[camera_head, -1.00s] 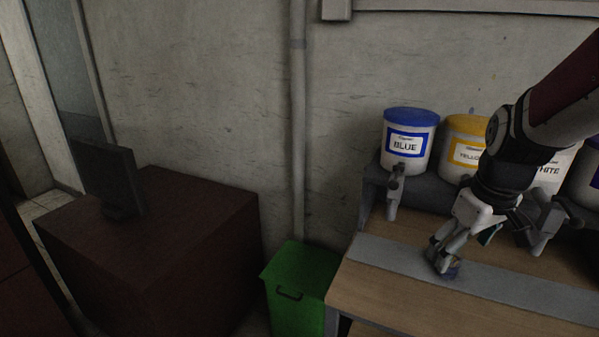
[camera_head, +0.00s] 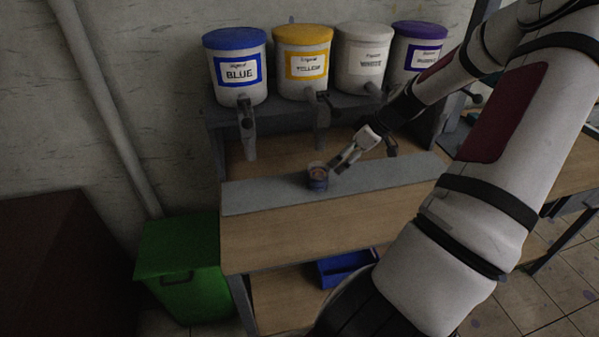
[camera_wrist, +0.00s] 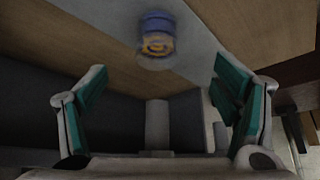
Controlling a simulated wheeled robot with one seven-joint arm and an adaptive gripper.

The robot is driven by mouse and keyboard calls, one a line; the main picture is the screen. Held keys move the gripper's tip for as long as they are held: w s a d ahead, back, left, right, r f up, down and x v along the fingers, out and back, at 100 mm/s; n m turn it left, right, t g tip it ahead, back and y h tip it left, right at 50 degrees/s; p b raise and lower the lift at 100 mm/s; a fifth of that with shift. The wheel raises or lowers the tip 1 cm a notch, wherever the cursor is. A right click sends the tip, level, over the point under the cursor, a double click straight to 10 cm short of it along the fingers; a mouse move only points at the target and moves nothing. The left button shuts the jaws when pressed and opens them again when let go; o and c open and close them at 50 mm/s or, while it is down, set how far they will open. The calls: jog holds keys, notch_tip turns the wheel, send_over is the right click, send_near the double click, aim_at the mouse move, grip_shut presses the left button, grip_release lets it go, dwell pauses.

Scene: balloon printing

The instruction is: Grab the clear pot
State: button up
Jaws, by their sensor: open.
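A small clear pot (camera_head: 318,177) with bluish and orange-yellow colour showing stands on the grey strip of the workbench. My gripper (camera_head: 341,164) is just to the right of the pot in the head view, close to it. In the wrist view the pot (camera_wrist: 156,36) is near the top centre, slightly blurred, beyond the fingertips. My gripper (camera_wrist: 165,85) is open there, with its green-padded fingers wide apart and nothing between them. Whether any finger touches the pot is not clear, though the wrist view shows a gap.
Blue (camera_head: 236,68), yellow (camera_head: 302,62), white (camera_head: 362,58) and purple (camera_head: 417,49) paint tubs with taps stand on a raised shelf behind the grey strip (camera_head: 255,196). A green bin (camera_head: 180,262) stands left of the bench. A blue tray (camera_head: 346,268) lies on the lower shelf.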

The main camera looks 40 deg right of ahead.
aim_at(321, 176)
jog(key=x, duration=0.8)
jog(key=shift+w+d+r+b, duration=0.1)
jog(key=shift+w+r+b, duration=0.15)
jog(key=shift+b, duration=0.15)
jog(key=shift+x, duration=3.15)
jog(key=shift+s+d+f, duration=0.1)
jog(key=shift+s+d, duration=0.05)
jog(key=shift+d, duration=0.05)
jog(key=c, duration=1.6)
jog(key=shift+o, duration=0.2)
jog(key=shift+s+r+p, duration=0.1)
jog(key=shift+r+p, duration=0.1)
jog(key=shift+p, duration=0.25)
